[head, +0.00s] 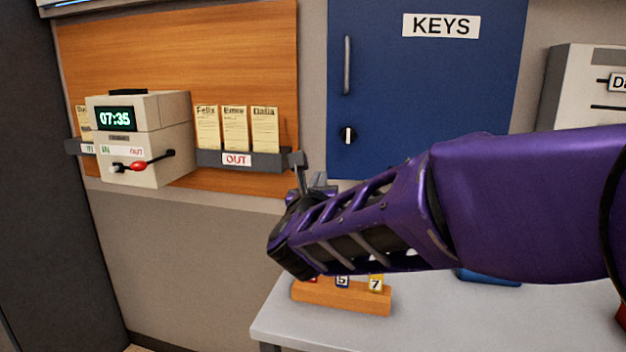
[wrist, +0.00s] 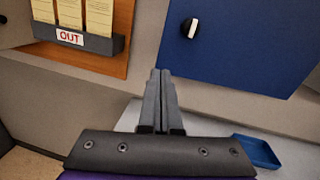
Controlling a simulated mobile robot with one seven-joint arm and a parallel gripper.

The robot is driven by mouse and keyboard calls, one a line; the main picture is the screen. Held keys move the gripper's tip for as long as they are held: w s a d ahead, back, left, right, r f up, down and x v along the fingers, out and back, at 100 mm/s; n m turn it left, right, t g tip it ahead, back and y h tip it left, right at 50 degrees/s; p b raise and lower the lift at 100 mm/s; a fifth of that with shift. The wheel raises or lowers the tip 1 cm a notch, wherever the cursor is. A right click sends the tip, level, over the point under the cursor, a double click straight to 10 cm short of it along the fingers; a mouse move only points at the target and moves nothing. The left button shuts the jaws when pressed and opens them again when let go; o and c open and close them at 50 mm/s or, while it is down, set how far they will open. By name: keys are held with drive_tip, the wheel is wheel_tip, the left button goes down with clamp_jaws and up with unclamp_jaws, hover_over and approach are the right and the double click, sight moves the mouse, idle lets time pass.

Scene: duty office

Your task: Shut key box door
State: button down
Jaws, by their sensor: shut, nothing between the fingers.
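The key box is the blue cabinet on the wall with a blue door (head: 430,90) labelled KEYS. The door looks closed and flat in the head view, with a grey handle (head: 347,65) and a black and white knob (head: 348,135) on its left side. The wrist view shows the lower left of the door (wrist: 245,40) and its knob (wrist: 191,27). My gripper (head: 297,160) is shut and empty, below and left of the door. Its closed fingers (wrist: 160,80) point up toward the wall in the wrist view. I cannot tell whether the door is latched.
A time clock (head: 145,145) and an OUT card rack (head: 240,160) hang on the wooden board at left. A grey table (head: 290,325) below carries a wooden block with numbered tags (head: 340,296) and a blue tray (wrist: 257,150). A light cabinet (head: 580,85) stands at right.

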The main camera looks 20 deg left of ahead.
drive_tip(key=d+f+m, duration=0.1)
drive_tip(key=f, duration=0.1)
approach(331, 164)
drive_tip(key=x, duration=0.6)
drive_tip(key=shift+w+a, duration=0.15)
drive_tip(key=shift+w, duration=0.25)
